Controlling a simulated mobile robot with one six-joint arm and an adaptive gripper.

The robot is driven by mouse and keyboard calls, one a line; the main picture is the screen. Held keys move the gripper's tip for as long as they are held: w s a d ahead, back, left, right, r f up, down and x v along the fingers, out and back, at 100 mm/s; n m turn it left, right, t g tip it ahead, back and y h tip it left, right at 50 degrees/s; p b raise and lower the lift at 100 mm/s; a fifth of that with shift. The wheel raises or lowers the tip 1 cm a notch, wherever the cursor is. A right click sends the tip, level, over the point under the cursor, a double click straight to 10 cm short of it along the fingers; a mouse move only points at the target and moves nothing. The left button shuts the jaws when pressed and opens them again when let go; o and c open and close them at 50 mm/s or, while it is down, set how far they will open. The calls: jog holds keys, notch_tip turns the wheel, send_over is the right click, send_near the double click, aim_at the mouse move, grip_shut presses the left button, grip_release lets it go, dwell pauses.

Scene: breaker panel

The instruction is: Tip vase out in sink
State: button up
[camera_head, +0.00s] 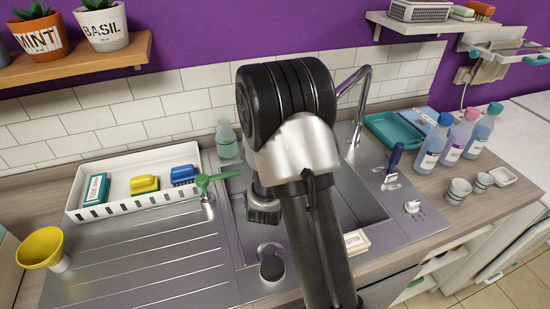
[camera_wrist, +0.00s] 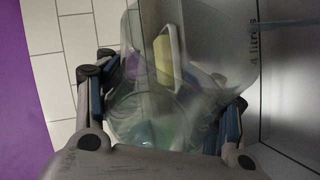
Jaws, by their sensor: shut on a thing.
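The clear, greenish glass vase (camera_wrist: 150,108) fills the middle of the wrist view, with blurred yellow, green and purple patches showing through it. My gripper (camera_wrist: 162,118) is shut on it, one finger on each side. In the head view my arm passes over the sink (camera_head: 362,205) and hides much of its basin. The gripper's fingers and the held vase cannot be made out clearly there. A pale green translucent vessel (camera_head: 226,142) shows behind the sink's left edge; I cannot tell whether it is the held vase.
A white tray (camera_head: 130,204) with a sponge and brushes lies left of the sink. A yellow funnel-like cup (camera_head: 41,248) stands at far left. The tap (camera_head: 360,95) rises behind the sink. Bottles (camera_head: 432,142) and small cups (camera_head: 458,190) stand at right.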

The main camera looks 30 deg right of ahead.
jog(key=shift+w+a+r+n+g+p, duration=0.25)
jog(key=shift+r+n+g+p, duration=0.2)
jog(key=shift+p, duration=0.8)
jog(key=shift+w+n+p, duration=0.2)
jog(key=shift+n+p, duration=0.15)
jog(key=shift+p, duration=0.2)
jog(key=shift+w+f+n+g+p, duration=0.1)
jog(key=shift+f+n+g+p, duration=0.1)
jog(key=shift+n+g+p, duration=0.2)
notch_tip(320, 180, up, 2)
jog(key=p, duration=0.2)
jog(key=n+g+p, duration=0.1)
jog(key=p, duration=0.1)
jog(key=shift+a+r, duration=0.1)
jog(key=shift+r, duration=0.15)
notch_tip(320, 180, up, 3)
jog(key=n+g+p, duration=0.1)
jog(key=p, duration=0.2)
jog(key=n+g+p, duration=0.1)
jog(key=p, duration=0.2)
jog(key=shift+w+r+h+p, duration=0.1)
jog(key=shift+r+h+p, duration=0.1)
jog(key=shift+h+p, duration=0.1)
jog(key=shift+r, duration=0.1)
